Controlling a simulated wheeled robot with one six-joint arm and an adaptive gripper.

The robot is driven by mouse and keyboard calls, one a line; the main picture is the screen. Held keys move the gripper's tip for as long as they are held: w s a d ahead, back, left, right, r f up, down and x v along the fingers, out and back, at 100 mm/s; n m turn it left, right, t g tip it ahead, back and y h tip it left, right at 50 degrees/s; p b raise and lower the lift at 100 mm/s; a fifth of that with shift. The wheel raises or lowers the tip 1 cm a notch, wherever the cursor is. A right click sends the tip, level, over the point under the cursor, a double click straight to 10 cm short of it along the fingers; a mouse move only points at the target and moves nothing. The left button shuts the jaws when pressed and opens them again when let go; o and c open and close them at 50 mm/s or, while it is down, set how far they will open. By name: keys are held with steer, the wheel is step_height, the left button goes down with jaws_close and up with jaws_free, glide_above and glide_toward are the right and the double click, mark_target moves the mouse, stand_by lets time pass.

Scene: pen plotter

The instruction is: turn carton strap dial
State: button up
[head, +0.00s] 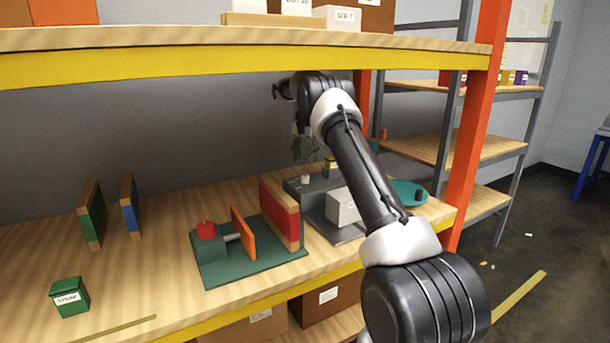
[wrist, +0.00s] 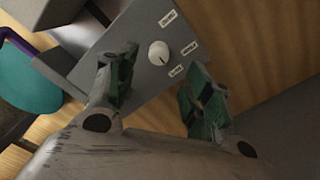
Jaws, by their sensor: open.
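The white round dial (wrist: 159,53) sits on a grey panel (wrist: 125,45) in the wrist view, with three small white labels around it. A short dark mark shows on the dial; the label words are too blurred to read surely. In the head view a small pale knob (head: 305,179) stands on the grey machine (head: 325,188). My gripper (wrist: 165,90) is open, its two green-padded fingers apart and nothing between them. The dial appears beyond the fingertips, in line with the gap, apart from them. In the head view my gripper (head: 303,148) hangs above the machine, partly hidden by my arm.
A green device with a red knob (head: 206,230) and a red board (head: 281,214) stand left of the machine. A teal disc (head: 408,192) lies to its right. The upper shelf (head: 200,65) is close above my arm.

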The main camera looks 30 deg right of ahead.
mark_target(305, 176)
step_height(305, 176, down, 8)
steer(key=shift+r, duration=0.2)
steer(key=shift+c, duration=0.3)
steer(key=c, duration=1)
